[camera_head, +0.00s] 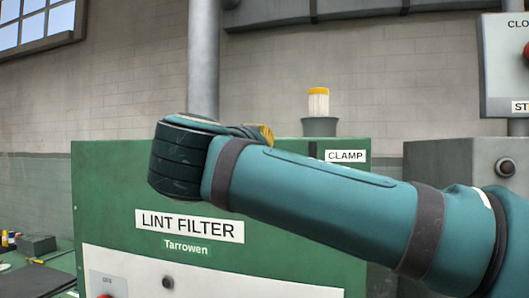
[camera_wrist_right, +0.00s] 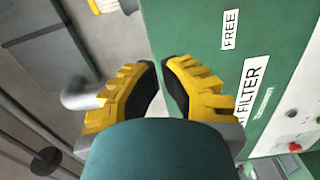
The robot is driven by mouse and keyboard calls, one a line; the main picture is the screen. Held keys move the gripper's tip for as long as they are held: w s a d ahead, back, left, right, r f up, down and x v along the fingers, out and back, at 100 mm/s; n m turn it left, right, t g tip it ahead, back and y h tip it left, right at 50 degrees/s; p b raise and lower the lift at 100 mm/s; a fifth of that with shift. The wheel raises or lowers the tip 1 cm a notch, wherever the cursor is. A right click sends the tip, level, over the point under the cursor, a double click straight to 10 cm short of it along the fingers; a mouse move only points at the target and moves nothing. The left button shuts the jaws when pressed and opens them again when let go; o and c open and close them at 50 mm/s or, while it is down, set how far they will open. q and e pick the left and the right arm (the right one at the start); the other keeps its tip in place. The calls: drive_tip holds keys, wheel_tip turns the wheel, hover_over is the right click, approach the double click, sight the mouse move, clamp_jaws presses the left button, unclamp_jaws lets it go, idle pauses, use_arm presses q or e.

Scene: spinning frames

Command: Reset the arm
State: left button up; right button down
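My right arm (camera_head: 320,195) comes in from the right in the head view, teal with dark bands, and crosses in front of the green lint filter cabinet (camera_head: 110,180). Its dark wrist end is at the left, and only a bit of yellow finger shows behind it. In the right wrist view, my right gripper (camera_wrist_right: 160,66) has yellow fingers with black pads. The tips nearly meet, with a thin gap and nothing visible held. The cabinet (camera_wrist_right: 185,30) is beyond them, at the right. My left gripper is not in view.
A white cylinder with a yellow top (camera_head: 318,101) stands in a grey holder (camera_head: 319,127) above the CLAMP label (camera_head: 345,156). A vertical grey pipe (camera_head: 203,60) rises behind the wrist. A grey control box (camera_head: 500,75) is at upper right. A dark block (camera_head: 37,244) lies at lower left.

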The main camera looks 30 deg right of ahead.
idle(0.4)
drive_tip(key=w+a+f+n+y, duration=0.25)
drive_tip(key=w+f, duration=0.25)
drive_tip(key=f, duration=0.3)
drive_tip(key=w+a+f+n+y, duration=0.25)
drive_tip(key=w+f, duration=0.25)
drive_tip(key=f, duration=0.3)
drive_tip(key=w+a+f+n+g+y, duration=0.1)
drive_tip(key=a+f+g+y, duration=0.15)
drive_tip(key=f, duration=0.85)
drive_tip(key=w+a+f+g+y, duration=0.1)
drive_tip(key=w+a+f+y, duration=0.2)
drive_tip(key=f, duration=0.8)
drive_tip(key=s+a+f+m+g+y, duration=0.2)
drive_tip(key=s+a+f, duration=0.15)
drive_tip(key=f, duration=0.55)
drive_tip(key=s+a+f+m+g+y, duration=0.1)
drive_tip(key=s+a+f+g+y, duration=0.2)
drive_tip(key=f, duration=0.5)
drive_tip(key=s+a+f+m+g+y, duration=0.1)
drive_tip(key=s+a+f+m+y, duration=0.1)
drive_tip(key=s+f, duration=0.5)
drive_tip(key=s+d+f+m, duration=0.2)
drive_tip(key=s+f+m, duration=0.7)
drive_tip(key=f, duration=0.6)
drive_tip(key=shift+s+m+y, duration=0.35)
drive_tip(key=shift+s+m, duration=0.05)
drive_tip(key=shift+s, duration=0.05)
